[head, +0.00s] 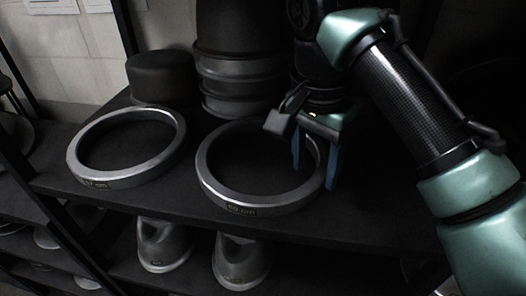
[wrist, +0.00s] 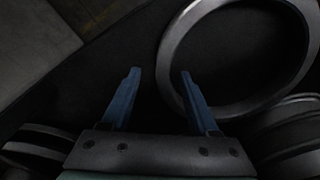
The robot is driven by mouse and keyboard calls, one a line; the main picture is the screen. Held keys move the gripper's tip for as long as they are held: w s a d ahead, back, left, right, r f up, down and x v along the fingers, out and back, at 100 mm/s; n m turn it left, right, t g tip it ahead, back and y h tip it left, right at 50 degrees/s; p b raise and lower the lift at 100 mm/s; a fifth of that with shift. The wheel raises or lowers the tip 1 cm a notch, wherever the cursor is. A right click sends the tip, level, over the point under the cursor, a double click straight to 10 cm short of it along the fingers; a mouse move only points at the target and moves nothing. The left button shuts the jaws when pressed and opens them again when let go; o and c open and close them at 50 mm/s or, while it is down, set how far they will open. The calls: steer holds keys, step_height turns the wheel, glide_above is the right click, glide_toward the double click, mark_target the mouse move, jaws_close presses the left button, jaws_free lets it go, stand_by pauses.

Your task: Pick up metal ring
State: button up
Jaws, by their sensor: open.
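Two flat grey metal rings lie on a black shelf. The right ring (head: 207,178) has a label on its front, and the left ring (head: 76,160) lies beside it, apart. My gripper (head: 314,174) points down at the right edge of the right ring, with its two blue fingers apart and nothing between them but a stretch of rim. In the wrist view, my gripper (wrist: 159,72) has one finger outside that ring (wrist: 166,50) and the other overlapping its rim. I cannot tell how far the fingertips are above the shelf, or whether they touch the ring.
A black round hat block (head: 162,76) and a stack of dark round moulds (head: 240,75) stand behind the rings. A lower shelf holds grey metal forms (head: 162,243) (head: 240,260). The shelf's front edge is close in front of the rings.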

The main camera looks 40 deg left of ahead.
mark_target(311, 183)
steer(key=shift+w+a+f+p, duration=0.15)
steer(key=shift+f+p, duration=0.5)
steer(key=shift+f, duration=0.65)
steer(key=shift+w+a+f+p, duration=0.1)
steer(key=shift+w+f+p, duration=0.15)
steer(key=shift+f+p, duration=0.7)
steer(key=shift+f+b, duration=0.25)
steer(key=shift+b, duration=0.1)
jaws_close()
steer(key=shift+r, duration=0.1)
